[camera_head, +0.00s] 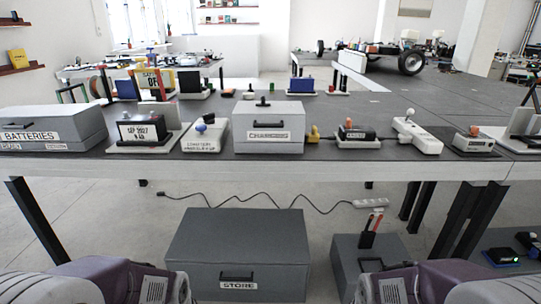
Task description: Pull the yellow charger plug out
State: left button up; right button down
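A small yellow plug-like piece (314,134) stands on the dark bench top, just right of the grey box labelled CHARGERS (268,127). A dark line, perhaps a cable, runs between it and a black block with an orange top (352,134). It is too small to tell whether the yellow piece sits in a socket. My two purple and grey arms show at the bottom left and bottom right corners. Neither gripper's fingers are in view.
A grey device (474,143) stands at right.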

aim_at(313, 137)
jog(key=i+l+u, duration=0.35)
jog(key=l, duration=0.25)
jog(key=i+l+u, duration=0.15)
jog(key=l, duration=0.2)
jog(key=i, duration=0.05)
